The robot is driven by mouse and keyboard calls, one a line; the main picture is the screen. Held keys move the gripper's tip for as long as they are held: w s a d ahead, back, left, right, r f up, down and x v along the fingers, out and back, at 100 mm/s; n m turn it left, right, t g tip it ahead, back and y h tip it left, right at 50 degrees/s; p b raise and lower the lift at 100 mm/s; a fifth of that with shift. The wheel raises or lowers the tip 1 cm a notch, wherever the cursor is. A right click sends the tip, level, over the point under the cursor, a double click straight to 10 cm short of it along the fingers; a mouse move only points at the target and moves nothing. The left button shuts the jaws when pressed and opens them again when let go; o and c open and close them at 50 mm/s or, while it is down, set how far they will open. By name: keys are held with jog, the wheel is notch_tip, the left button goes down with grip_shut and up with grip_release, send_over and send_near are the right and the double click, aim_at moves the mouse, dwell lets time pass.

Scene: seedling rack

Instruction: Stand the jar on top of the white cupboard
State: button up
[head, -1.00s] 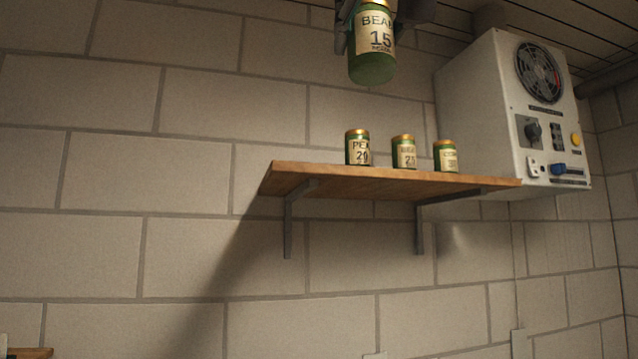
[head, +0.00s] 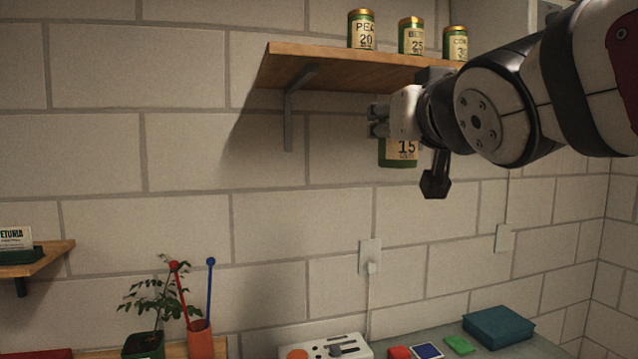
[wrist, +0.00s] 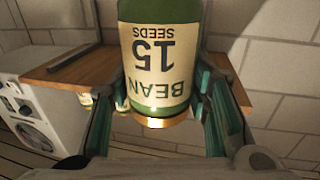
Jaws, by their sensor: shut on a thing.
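The jar (head: 400,153) is green with a cream label reading BEAN 15 SEEDS. In the head view it hangs upright in front of the wall, lower in the picture than the shelf, its top hidden by my gripper (head: 396,128). My gripper is shut on it. In the wrist view the jar (wrist: 157,60) is between the two fingers, upside down in the picture, with its gold lid at the bottom.
A wooden shelf (head: 330,65) holds several similar jars. A fan unit (wrist: 32,105) shows in the wrist view. Below are a grey worktop (head: 530,348) with a teal box (head: 498,326), a white control box (head: 325,347), a potted plant (head: 143,343) and an orange cup (head: 200,340).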

jog(key=w+d+f, duration=0.2)
jog(key=w+f, duration=0.4)
jog(key=f, duration=0.7)
jog(key=w+d+f, duration=0.3)
jog(key=w+f, duration=0.4)
jog(key=f, duration=0.7)
jog(key=w+d+f+h, duration=0.1)
jog(key=w+f, duration=0.5)
jog(key=f, duration=0.7)
jog(key=shift+w+d+f+m, duration=0.3)
jog(key=shift+d+f, duration=0.05)
jog(key=shift+d, duration=0.45)
jog(key=shift+d+r, duration=0.1)
jog(key=shift+r, duration=0.1)
